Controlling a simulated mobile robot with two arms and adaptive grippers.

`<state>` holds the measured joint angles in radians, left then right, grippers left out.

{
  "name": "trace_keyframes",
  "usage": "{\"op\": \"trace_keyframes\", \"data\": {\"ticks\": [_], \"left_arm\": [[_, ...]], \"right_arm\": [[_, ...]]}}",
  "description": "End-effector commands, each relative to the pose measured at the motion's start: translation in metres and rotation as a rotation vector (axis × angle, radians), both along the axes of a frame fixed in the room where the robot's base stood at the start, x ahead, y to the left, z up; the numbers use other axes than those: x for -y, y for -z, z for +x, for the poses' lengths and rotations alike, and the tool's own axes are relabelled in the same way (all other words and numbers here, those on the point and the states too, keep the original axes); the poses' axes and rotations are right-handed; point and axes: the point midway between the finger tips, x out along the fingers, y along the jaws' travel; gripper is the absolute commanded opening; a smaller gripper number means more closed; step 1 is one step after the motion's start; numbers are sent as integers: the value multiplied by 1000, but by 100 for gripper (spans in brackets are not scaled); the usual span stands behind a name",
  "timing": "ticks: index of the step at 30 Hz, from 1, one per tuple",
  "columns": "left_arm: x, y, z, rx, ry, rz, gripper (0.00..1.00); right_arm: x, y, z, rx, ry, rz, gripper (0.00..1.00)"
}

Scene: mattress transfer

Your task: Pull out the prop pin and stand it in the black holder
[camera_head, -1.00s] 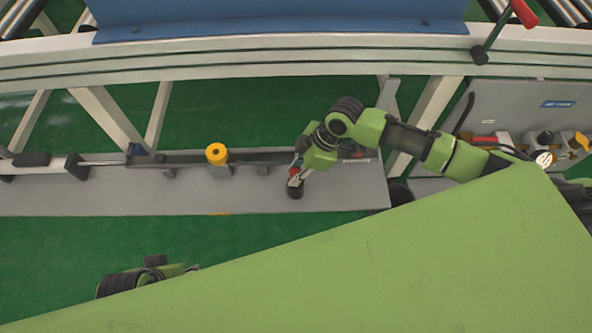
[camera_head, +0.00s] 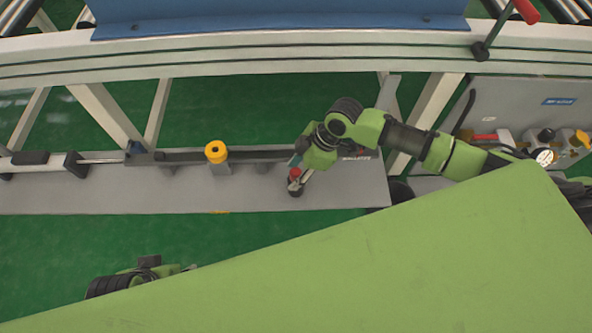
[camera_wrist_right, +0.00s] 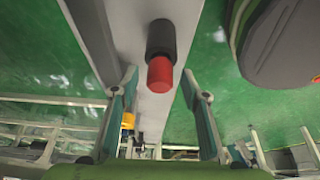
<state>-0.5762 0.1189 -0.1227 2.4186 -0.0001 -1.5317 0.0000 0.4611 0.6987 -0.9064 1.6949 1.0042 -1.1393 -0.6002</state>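The prop pin shows as a red cap (camera_head: 295,173) on the grey shelf plate, and in the right wrist view as a red cylinder (camera_wrist_right: 160,74). It stands in the black holder (camera_head: 295,191), whose dark sleeve (camera_wrist_right: 161,38) is around its lower part in the wrist view. My right gripper (camera_wrist_right: 159,90) is open, with its two fingers spread on either side and clear of the red cap. In the head view the right gripper (camera_head: 299,168) is right by the pin, partly hidden by its own wrist. My left gripper (camera_head: 190,267) is at the lower left, mostly hidden by my green body.
The grey shelf plate (camera_head: 250,198) carries a yellow-capped post (camera_head: 216,152) and a long dark bar (camera_head: 180,157) left of the pin. A pale frame rail (camera_head: 250,58) runs above. A panel with knobs and a red handle (camera_head: 485,138) is at right.

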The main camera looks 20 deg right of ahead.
Motion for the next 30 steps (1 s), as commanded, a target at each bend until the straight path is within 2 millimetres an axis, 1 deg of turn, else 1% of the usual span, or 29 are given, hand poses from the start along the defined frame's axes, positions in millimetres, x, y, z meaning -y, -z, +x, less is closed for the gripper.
{"op": "trace_keyframes", "data": {"ticks": [5, 8, 11, 21, 25, 30], "left_arm": [[-1, 1, 4, 3, 1, 3, 40], [-1, 1, 4, 4, 1, 3, 40], [-1, 2, 3, 2, 0, 2, 40], [0, 2, 2, 1, 0, 1, 40], [0, 2, 2, 1, 0, 1, 40], [0, 2, 2, 1, 0, 1, 40]], "right_arm": [[0, 0, 0, 0, 0, -1, 42], [3, -5, 0, 1, 0, 0, 42], [8, -18, -1, 2, 1, -1, 42], [34, -83, -9, 3, -1, -2, 42], [41, -100, -11, 2, 1, -2, 42], [44, -110, -13, 0, 0, 0, 42]]}}
